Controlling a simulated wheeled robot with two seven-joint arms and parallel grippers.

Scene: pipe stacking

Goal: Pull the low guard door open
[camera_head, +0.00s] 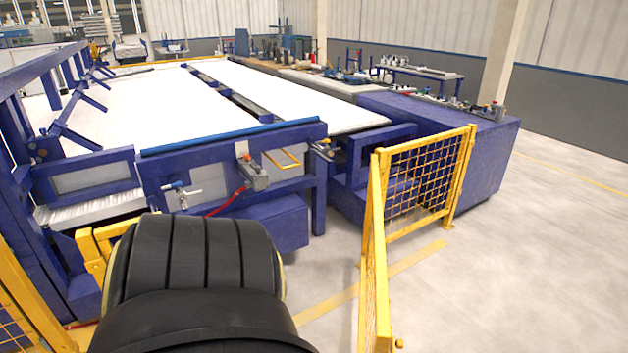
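Low yellow guard panels with wire mesh stand around the front of a large blue machine. One mesh panel (430,141) stands upright at centre right, with a foot on the floor. A second yellow panel (375,262) meets it at a corner and runs toward me, seen nearly edge-on. A yellow frame piece (97,250) shows at left, partly hidden behind a black ribbed part of my own body. More yellow mesh fence is at the lower left edge. I cannot tell which panel is the door. Neither gripper is in view.
The blue machine (235,155) with a white bed fills the left and middle. A blue bench (450,120) with small items stands behind the right panel. A pale pillar (500,55) rises at right. The concrete floor (535,265) at right is clear.

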